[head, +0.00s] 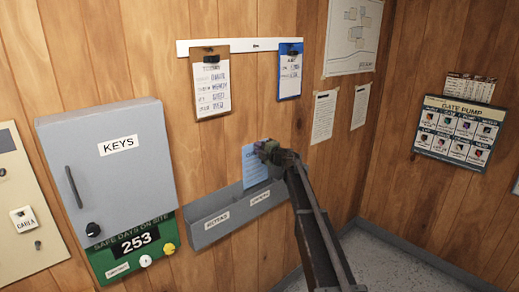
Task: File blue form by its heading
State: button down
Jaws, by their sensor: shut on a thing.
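The blue form (253,170) is held upright in front of the wood wall, at the top of a grey wall-mounted file tray (207,236). My gripper (267,150) is shut on the form's upper right part. The tray has two labelled front pockets, a left one (217,222) and a right one (260,198). The form's lower edge is by the back rim of the tray, above the right pocket's side. I cannot tell if it is inside. The form's heading is too small to read, and the pocket labels are blurred.
A grey KEYS cabinet (108,170) and a green safe-days board (133,248) stand out left of the tray. Two clipboards (211,88) (290,72) hang above from a white rail. Papers and a GATE PUMP board (458,130) are to the right.

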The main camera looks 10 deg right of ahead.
aim_at(255, 171)
jog(key=shift+f, duration=0.1)
jog(key=shift+f+b, duration=1.45)
jog(key=shift+b, duration=0.1)
jog(key=shift+f+b, duration=1.55)
jog(key=shift+f+b, duration=1.55)
notch_tip(255, 171, down, 3)
jog(key=b, duration=0.3)
jog(key=shift+f, duration=0.1)
